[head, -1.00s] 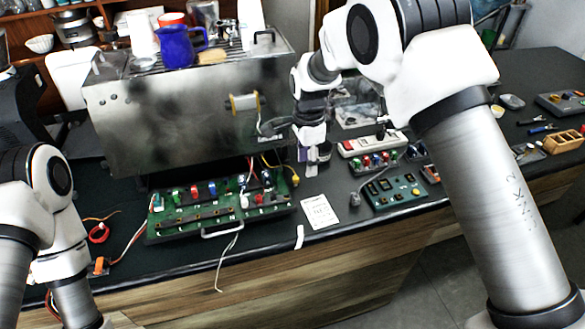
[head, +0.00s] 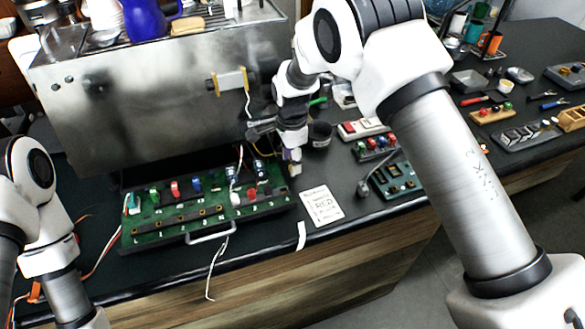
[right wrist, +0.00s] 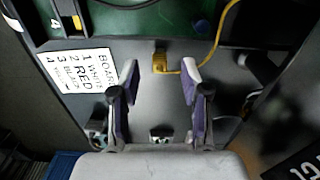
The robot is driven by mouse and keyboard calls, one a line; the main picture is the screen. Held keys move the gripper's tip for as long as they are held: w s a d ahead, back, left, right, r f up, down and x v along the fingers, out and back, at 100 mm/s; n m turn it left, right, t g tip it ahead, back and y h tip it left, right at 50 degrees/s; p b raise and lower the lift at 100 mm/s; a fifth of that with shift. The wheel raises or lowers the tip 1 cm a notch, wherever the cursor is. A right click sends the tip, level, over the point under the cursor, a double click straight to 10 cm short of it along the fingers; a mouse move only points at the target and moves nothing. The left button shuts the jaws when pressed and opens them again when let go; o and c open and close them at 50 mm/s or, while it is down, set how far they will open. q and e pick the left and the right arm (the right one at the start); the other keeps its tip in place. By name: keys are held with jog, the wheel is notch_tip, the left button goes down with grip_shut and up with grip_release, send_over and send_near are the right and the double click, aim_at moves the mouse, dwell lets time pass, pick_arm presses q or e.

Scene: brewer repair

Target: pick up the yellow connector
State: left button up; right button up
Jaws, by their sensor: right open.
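The yellow connector (right wrist: 160,63) lies on the dark counter in the right wrist view, at the end of a yellow cable that curves off to the upper right. My right gripper (right wrist: 160,76) is open, with one purple-padded finger on each side of the connector and clear gaps to both. I cannot tell how high the fingers are above the counter. In the head view my right gripper (head: 292,161) points down just past the right end of the green board (head: 160,232). I cannot make out the connector there. My left gripper is not in view.
The steel brewer (head: 150,110) stands behind the green board. A printed card (head: 321,206) lies right of the board, and a white strip (head: 301,236) hangs at the counter edge. A dark cup (head: 320,134) and a teal switch box (head: 395,179) are farther right.

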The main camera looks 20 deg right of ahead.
notch_tip(320, 180, down, 3)
jog(key=shift+s+a+r+p, duration=0.1)
jog(key=shift+r+p, duration=0.1)
jog(key=shift+p, duration=0.1)
jog(key=shift+w+f, duration=0.2)
jog(key=shift+f, duration=0.15)
jog(key=shift+s+r, duration=0.1)
grip_shut()
